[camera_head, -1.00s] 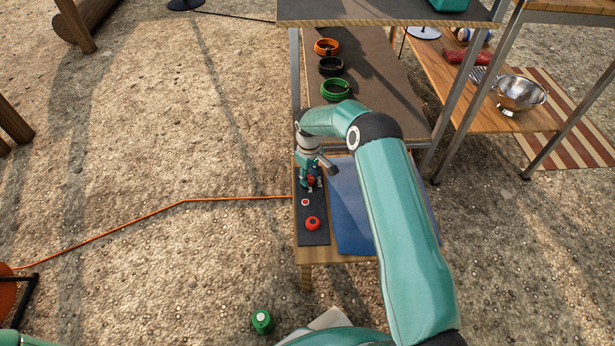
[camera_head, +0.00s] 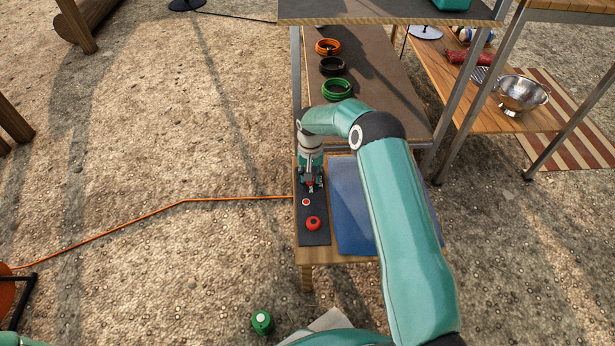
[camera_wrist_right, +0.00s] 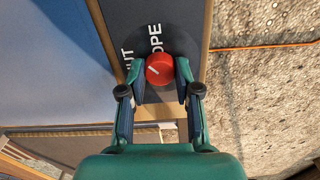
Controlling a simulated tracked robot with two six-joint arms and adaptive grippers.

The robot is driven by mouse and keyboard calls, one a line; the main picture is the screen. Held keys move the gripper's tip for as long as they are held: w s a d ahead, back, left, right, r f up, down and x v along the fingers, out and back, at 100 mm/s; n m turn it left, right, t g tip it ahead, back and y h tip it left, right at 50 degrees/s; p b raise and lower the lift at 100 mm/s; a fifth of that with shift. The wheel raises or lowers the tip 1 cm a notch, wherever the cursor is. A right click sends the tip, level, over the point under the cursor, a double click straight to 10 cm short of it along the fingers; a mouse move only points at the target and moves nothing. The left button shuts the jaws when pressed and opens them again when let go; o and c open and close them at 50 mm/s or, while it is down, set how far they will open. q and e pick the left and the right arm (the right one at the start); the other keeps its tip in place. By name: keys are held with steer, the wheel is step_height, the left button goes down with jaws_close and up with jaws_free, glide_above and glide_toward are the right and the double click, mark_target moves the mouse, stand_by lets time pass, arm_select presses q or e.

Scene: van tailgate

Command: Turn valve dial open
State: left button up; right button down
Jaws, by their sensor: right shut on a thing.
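The valve dial (camera_wrist_right: 159,69) is a round red knob with a white pointer line, on a dark panel (camera_wrist_right: 133,10). The line points to the upper left in the right wrist view, roughly between the partly covered letters "UT" on the left and "OPE" above. My right gripper (camera_wrist_right: 160,82) is shut on the dial, one finger on each side. In the head view the right gripper (camera_head: 312,187) is over the far part of the panel and largely hides the dial. My left gripper is out of view.
Nearer on the panel are a red-and-white button (camera_head: 306,202) and a red knob (camera_head: 313,223). A blue mat (camera_head: 352,220) lies beside the panel on the wooden table (camera_head: 335,258). Shelf legs stand to the right; an orange cable (camera_head: 180,203) crosses the ground at left.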

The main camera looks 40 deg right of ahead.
steer(key=m, duration=0.3)
steer(key=shift+w+a+m, duration=0.15)
steer(key=shift+a+m, duration=0.1)
steer(key=shift+m, duration=1.95)
steer(key=c, duration=0.8)
jaws_free()
steer(key=shift+d, duration=0.1)
